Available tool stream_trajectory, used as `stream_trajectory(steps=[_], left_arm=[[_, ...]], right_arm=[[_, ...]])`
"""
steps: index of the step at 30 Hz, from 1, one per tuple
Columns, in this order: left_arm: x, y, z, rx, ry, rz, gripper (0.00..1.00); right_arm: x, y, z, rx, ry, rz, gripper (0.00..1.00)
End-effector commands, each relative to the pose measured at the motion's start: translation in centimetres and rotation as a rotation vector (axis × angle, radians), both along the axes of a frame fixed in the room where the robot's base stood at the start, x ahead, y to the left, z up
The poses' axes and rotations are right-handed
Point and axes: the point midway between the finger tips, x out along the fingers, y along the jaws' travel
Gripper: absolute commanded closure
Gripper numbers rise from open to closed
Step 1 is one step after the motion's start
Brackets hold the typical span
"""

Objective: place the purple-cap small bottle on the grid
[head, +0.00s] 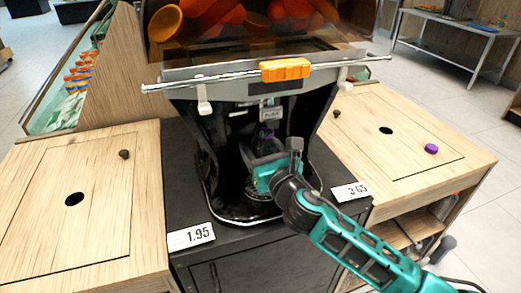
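My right gripper (262,171), on the teal arm from the lower right, is inside the dark bay of the juicer, below the tap marked PUSH (271,114). A small clear-looking shape with a faint purple tint (266,143) shows just above the gripper, possibly the bottle; I cannot tell whether the fingers hold it. The grid (262,197) at the bay floor is dark and partly hidden by the gripper and wrist. A purple cap-like object (431,149) is on the right wooden counter; no bottle body shows under it. My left gripper is out of view.
The juicer's orange handle (285,69) and metal bar cross above the bay. Price cards 1.95 (191,236) and 3.65 (350,191) flank the bay's front. Wooden counters with holes stand left (110,220) and right (375,160); the left one is mostly clear.

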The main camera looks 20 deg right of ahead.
Motion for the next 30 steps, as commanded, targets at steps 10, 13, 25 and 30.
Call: stream_trajectory(steps=[10, 13, 25, 30], left_arm=[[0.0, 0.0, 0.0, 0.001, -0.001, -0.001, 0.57], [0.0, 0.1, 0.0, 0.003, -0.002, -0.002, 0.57], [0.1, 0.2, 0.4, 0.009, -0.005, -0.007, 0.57], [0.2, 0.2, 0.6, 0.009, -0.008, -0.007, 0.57]], right_arm=[[0.0, 0.0, -0.2, 0.000, -0.001, 0.000, 0.30], [0.0, 0.0, -0.2, 0.000, -0.001, 0.000, 0.20], [-0.1, 0.0, 0.3, 0.000, -0.002, 0.000, 0.12], [-2.3, -0.3, 0.0, -0.001, 0.002, 0.001, 0.12]])
